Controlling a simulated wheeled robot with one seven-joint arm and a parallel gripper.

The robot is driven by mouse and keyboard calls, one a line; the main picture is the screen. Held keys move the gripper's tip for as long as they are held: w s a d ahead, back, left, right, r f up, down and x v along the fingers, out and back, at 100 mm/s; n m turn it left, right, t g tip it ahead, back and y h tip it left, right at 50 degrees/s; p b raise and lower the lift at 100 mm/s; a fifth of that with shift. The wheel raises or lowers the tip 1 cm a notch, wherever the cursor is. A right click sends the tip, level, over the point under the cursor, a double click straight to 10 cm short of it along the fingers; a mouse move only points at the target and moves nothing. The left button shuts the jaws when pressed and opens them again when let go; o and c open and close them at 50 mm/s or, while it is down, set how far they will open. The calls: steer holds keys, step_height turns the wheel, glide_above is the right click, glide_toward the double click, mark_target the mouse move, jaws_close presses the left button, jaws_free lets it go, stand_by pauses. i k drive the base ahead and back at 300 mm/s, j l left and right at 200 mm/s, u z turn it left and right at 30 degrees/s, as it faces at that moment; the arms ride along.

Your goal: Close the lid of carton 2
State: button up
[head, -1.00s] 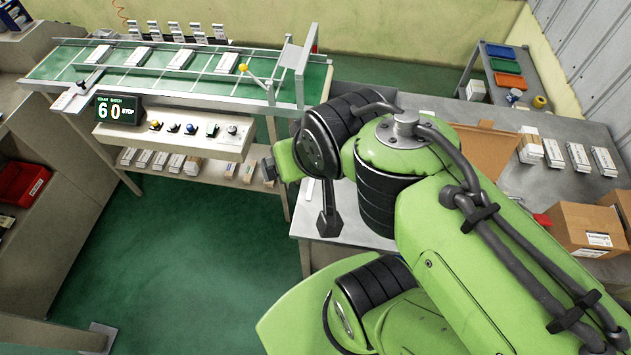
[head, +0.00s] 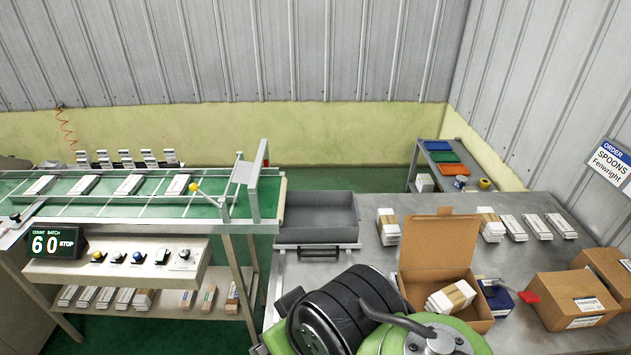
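An open brown carton (head: 415,262) stands on the metal table, its lid up at the back, with several white packs with brown bands (head: 452,297) inside. Two closed brown cartons stand to its right, one nearer (head: 572,300) and one at the right edge (head: 607,266). I cannot read a number on any of them, so I cannot tell which is carton 2. My green and black arm shows at the bottom centre, in front of the table and left of the open carton. My gripper cannot be made out in the head view.
A grey tray (head: 318,236) sits at the table's left end. Several white bundles (head: 538,226) line the table behind the cartons. A blue box (head: 497,298) and a red object (head: 529,297) lie beside the open carton. The conveyor (head: 115,205) stands left.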

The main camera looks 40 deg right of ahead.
mark_target(444, 239)
steer(key=z, duration=2.2)
steer(key=i+l+u, duration=0.15)
steer(key=u, duration=0.35)
steer(key=i+l+u, duration=0.1)
steer(key=u, duration=0.4)
steer(key=l+u, duration=0.35)
steer(key=u, duration=0.15)
steer(key=i, duration=0.05)
